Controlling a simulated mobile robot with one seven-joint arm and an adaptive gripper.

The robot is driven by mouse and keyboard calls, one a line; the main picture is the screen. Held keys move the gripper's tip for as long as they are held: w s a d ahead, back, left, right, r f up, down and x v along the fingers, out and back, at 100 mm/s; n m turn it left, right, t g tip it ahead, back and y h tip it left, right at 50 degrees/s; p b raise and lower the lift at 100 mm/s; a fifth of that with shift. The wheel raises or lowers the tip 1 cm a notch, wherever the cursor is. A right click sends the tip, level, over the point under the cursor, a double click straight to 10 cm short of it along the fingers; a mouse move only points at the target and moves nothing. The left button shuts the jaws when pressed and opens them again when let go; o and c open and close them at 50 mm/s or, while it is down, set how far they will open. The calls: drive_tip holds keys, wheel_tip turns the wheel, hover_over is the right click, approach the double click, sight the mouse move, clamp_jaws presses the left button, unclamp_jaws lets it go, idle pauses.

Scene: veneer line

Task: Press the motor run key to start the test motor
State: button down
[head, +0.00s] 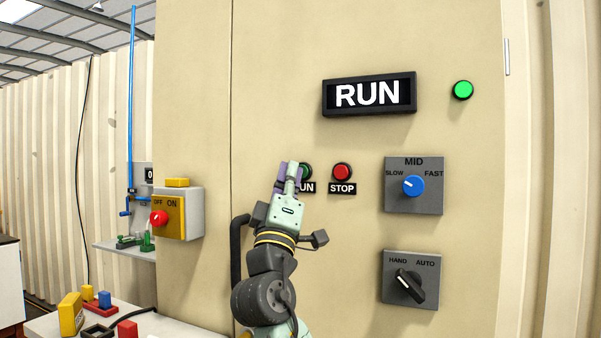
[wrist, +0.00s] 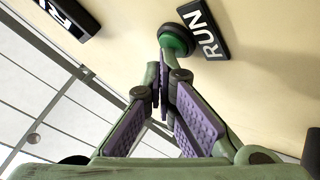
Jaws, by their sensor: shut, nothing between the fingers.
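The green motor run key (head: 306,171) is on the beige cabinet panel, just above its RUN label (head: 308,187). My gripper (head: 289,167) is in front of it and hides its left part in the head view. In the wrist view the green key (wrist: 174,41) sits in a dark ring beside the RUN label (wrist: 207,34). My gripper's purple-padded fingertips (wrist: 162,68) are closed together with nothing between them, right at the key's lower edge in that picture. I cannot tell whether they touch it. A sign (head: 369,95) reads RUN, and a green lamp (head: 462,90) looks bright.
The red STOP key (head: 342,172) is close to the right of the run key. A blue speed knob (head: 413,186) and a HAND/AUTO switch (head: 408,286) are farther right. A yellow-grey switch box (head: 182,212) is on the left. A dark handle (head: 237,262) is beside my arm.

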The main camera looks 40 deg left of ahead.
drive_tip(key=shift+s+d, duration=0.2)
drive_tip(key=shift+s, duration=0.6)
drive_tip(key=shift+s, duration=0.1)
drive_tip(key=shift+s+d+b, duration=0.1)
drive_tip(key=shift+s+d, duration=0.1)
drive_tip(key=shift+s, duration=0.6)
drive_tip(key=shift+s+d+b, duration=0.15)
drive_tip(key=shift+s+d, duration=0.05)
drive_tip(key=shift+s, duration=0.55)
drive_tip(key=shift+s+d+b, duration=0.1)
drive_tip(key=shift+s+d, duration=0.1)
drive_tip(key=shift+s, duration=0.6)
